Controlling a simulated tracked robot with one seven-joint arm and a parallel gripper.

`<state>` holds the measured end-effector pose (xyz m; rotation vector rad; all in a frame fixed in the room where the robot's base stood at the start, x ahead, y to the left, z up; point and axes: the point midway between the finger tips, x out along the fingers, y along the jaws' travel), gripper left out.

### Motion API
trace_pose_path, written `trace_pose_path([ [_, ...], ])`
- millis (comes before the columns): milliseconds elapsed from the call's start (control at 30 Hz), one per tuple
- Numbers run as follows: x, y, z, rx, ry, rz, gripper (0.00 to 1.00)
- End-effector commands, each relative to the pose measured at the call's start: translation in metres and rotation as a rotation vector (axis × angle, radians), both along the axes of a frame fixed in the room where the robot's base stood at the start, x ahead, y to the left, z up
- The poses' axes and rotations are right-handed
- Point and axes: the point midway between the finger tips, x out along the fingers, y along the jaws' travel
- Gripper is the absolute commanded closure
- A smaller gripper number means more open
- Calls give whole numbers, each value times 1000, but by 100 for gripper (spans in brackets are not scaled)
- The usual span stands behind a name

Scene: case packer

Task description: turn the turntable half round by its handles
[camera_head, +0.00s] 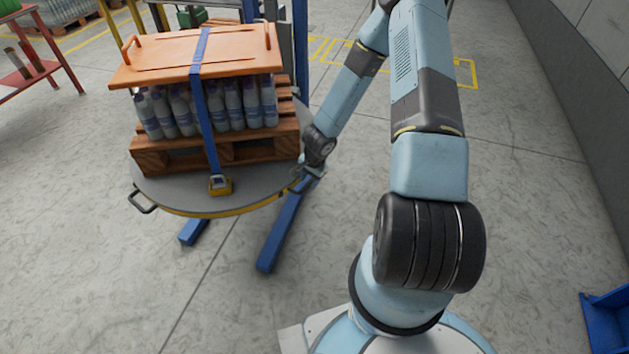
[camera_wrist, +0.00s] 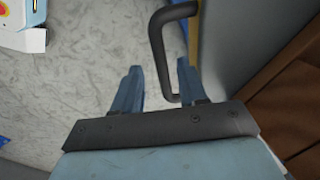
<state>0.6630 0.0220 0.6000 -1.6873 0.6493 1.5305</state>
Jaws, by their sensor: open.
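The round grey turntable (camera_head: 172,190) with a yellow rim carries a loaded wooden pallet. A dark U-shaped handle (camera_head: 142,203) sticks out at its left front. The turntable's grey top (camera_wrist: 240,45) lies right of the handle.
The pallet (camera_head: 255,148) holds several bottles (camera_head: 205,108) under an orange cover (camera_head: 165,68), tied by a blue strap (camera_head: 208,120). Blue legs (camera_head: 285,228) jut out below the turntable. A red stand (camera_head: 40,65) is at far left. Floor in front is clear.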

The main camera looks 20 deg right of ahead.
Motion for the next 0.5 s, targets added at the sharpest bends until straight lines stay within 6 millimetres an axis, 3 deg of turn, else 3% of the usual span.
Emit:
trace_pose_path([
  [200, 3, 1, -14, 1, -1, -1, 58],
  [500, 3, 1, -17, 0, -1, -1, 58],
])
